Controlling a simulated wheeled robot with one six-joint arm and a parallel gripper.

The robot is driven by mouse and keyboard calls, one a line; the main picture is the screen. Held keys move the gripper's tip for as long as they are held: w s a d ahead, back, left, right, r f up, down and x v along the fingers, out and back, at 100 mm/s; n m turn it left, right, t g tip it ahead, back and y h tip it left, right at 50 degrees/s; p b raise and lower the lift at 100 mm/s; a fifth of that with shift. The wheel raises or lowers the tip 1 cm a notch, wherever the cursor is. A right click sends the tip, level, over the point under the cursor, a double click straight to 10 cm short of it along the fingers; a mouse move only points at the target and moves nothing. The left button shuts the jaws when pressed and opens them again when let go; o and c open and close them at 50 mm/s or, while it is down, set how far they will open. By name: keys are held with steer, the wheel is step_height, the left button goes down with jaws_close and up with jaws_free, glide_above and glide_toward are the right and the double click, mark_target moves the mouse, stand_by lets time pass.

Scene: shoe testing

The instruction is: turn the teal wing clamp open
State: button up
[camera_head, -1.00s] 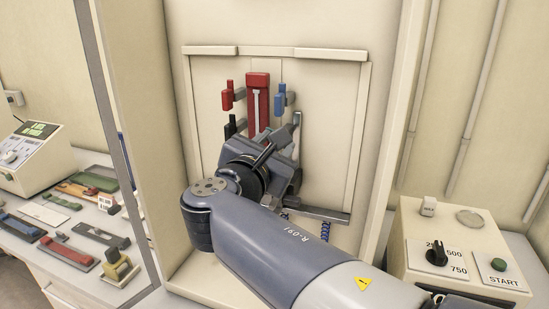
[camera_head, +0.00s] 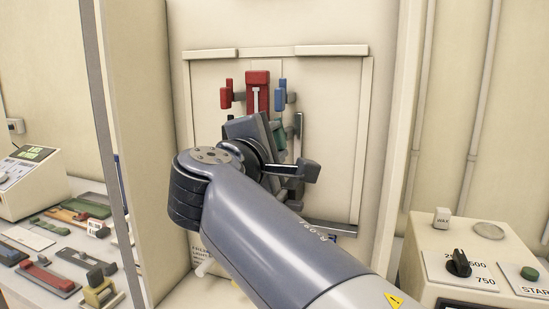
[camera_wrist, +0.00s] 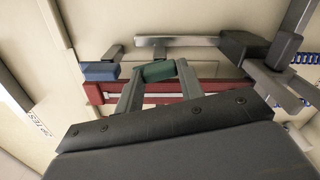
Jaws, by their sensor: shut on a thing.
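The teal wing clamp (camera_wrist: 157,72) sits between the two fingertips of my gripper (camera_wrist: 160,69) in the wrist view. The fingers are shut on it, one at each side, beside the red upright part (camera_wrist: 205,93). In the head view only a small bit of teal (camera_head: 279,135) shows past my wrist, which hides the fingertips. A blue wing clamp (camera_head: 281,95) is above it on the same side of the red upright (camera_head: 257,77), and it also shows in the wrist view (camera_wrist: 100,71).
A red wing clamp (camera_head: 226,95) is left of the upright. A metal bar (camera_head: 299,132) stands close to the right of my wrist. A control box (camera_head: 470,265) with a knob is at right; a bench with several coloured parts (camera_head: 48,280) is at left.

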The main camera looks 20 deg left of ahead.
steer(key=shift+f+m+b, duration=0.1)
steer(key=shift+m+b, duration=0.95)
steer(key=shift+m, duration=0.55)
steer(key=o, duration=1)
steer(key=s, duration=0.3)
steer(key=s+b, duration=0.1)
steer(key=s, duration=0.6)
steer(key=shift+s+a, duration=0.4)
steer(key=w, duration=0.7)
steer(key=w+d+p, duration=0.1)
steer(key=w, duration=0.3)
steer(key=shift+s+a, duration=0.1)
